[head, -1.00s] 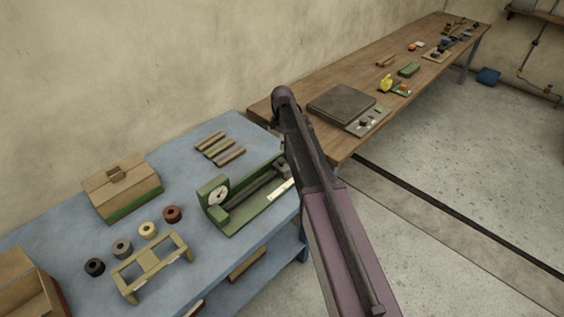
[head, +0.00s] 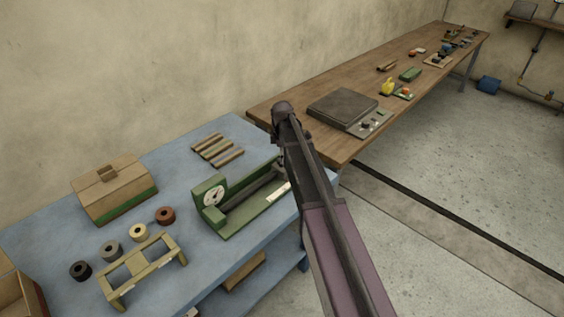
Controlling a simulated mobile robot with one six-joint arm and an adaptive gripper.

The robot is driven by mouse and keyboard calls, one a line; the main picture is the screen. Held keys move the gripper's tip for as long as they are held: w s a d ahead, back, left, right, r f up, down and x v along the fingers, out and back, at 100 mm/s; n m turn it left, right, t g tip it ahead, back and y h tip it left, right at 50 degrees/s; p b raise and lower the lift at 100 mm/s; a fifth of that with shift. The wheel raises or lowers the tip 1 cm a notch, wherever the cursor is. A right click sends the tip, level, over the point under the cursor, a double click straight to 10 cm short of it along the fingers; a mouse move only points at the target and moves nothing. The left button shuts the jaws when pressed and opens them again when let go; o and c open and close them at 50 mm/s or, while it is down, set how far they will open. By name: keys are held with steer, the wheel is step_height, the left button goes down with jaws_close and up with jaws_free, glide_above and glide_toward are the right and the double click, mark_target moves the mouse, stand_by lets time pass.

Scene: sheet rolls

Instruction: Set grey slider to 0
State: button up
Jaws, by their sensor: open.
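A green bench device (head: 236,205) with a white round dial (head: 212,195) stands on the blue table, left of my arm. A dark rail (head: 252,186) runs along it, and a white marked strip (head: 279,192) lies on its front right side. I cannot make out a grey slider for certain; my arm covers the device's right end. My arm's dark and purple links cross the picture from the bottom right to a rounded joint near the middle. No gripper fingers can be made out.
The blue table (head: 75,222) also holds a wooden box (head: 113,188), several small rolls, a tan frame (head: 142,270) and some wooden strips (head: 218,150). A wooden bench (head: 330,86) behind carries a grey plate device (head: 342,107). Open floor (head: 450,190) lies to the right.

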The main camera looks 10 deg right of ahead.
steer(key=shift+f+b, duration=0.35)
steer(key=shift+f, duration=0.2)
jaws_close()
